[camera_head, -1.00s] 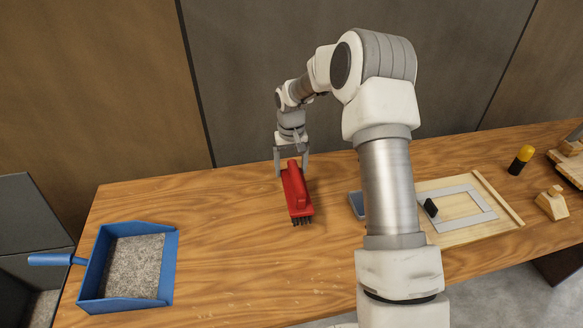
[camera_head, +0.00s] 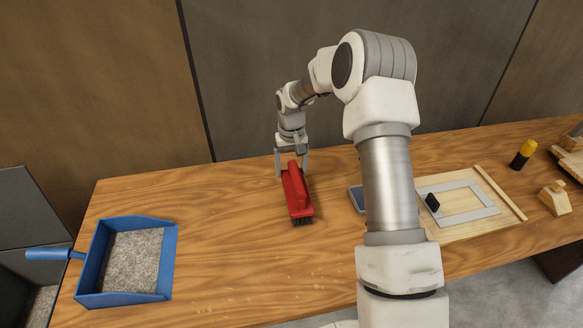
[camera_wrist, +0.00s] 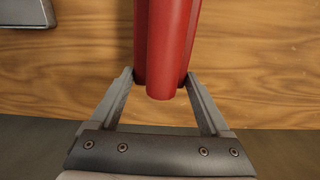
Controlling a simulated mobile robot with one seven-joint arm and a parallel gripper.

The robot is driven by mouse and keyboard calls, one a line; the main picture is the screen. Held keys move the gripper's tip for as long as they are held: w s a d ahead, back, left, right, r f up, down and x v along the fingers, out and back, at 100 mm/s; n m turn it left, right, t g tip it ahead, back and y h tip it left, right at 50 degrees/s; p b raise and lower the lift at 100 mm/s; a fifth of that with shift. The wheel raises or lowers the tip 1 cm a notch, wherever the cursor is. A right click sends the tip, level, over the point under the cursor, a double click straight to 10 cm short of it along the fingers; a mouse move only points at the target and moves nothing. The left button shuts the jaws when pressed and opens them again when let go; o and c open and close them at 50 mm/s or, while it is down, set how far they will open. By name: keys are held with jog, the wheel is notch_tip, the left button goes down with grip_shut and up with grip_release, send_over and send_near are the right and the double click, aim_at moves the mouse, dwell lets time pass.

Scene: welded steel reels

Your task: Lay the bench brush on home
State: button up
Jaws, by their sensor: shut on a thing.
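The bench brush is red with dark bristles (camera_head: 297,196). It stands over the middle of the wooden bench, its long handle pointing away toward my gripper (camera_head: 292,168). My gripper is shut on the handle's far end. In the wrist view the red handle (camera_wrist: 167,40) lies between the two fingers (camera_wrist: 159,82). Whether the bristles touch the bench I cannot tell. No place is labelled home; a grey rectangular outline (camera_head: 481,212) is marked on a pale board at the right, with a small black block (camera_head: 432,202) at its left side.
A blue dustpan (camera_head: 169,260) with grey grit sits at the left. A small blue-grey tray (camera_head: 354,199) is partly hidden by my arm. A yellow-and-black bottle (camera_head: 523,155) and a wooden block (camera_head: 555,200) stand at the right. The bench between dustpan and brush is clear.

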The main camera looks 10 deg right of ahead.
jog(key=shift+f+b, duration=0.7)
jog(key=shift+f, duration=0.3)
dwell(1.1)
jog(key=o, duration=1.5)
jog(key=shift+r, duration=0.15)
jog(key=shift+r+p, duration=1.65)
jog(key=shift+r, duration=1.25)
